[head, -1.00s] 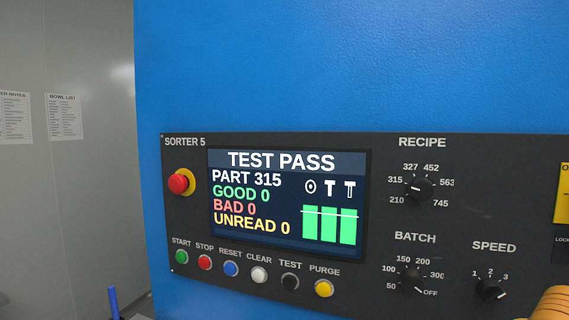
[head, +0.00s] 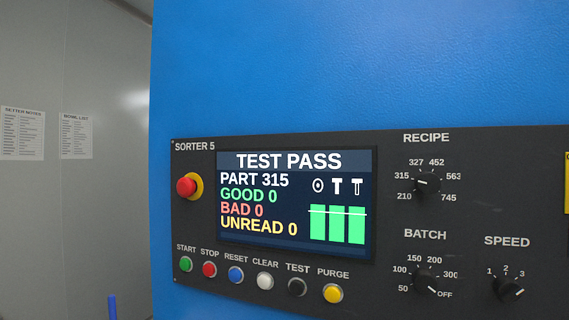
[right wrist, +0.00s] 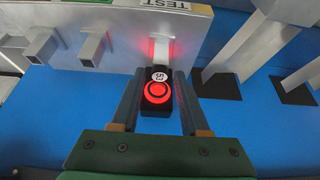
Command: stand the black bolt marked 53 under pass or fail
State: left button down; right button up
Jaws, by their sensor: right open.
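In the right wrist view, my right gripper (right wrist: 159,74) is open, with one finger on each side of a white round mark reading 53 (right wrist: 158,75). The mark appears to be on the black bolt, whose shape is mostly hidden. Just below the mark is a black block (right wrist: 147,111) with a glowing red ring; I cannot tell how it joins the bolt. A TEST label (right wrist: 169,5) is on the pale ledge above. In the head view, the screen (head: 290,205) reads TEST PASS, PART 315, with three green bars. No pass or fail label is readable in the right wrist view.
The panel has a red stop button (head: 187,186), several coloured buttons and three dials.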

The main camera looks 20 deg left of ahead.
grip_shut()
jog(key=shift+r+p, duration=2.6)
jog(key=shift+r, duration=0.25)
jog(key=shift+f, duration=0.1)
jog(key=shift+a, duration=0.1)
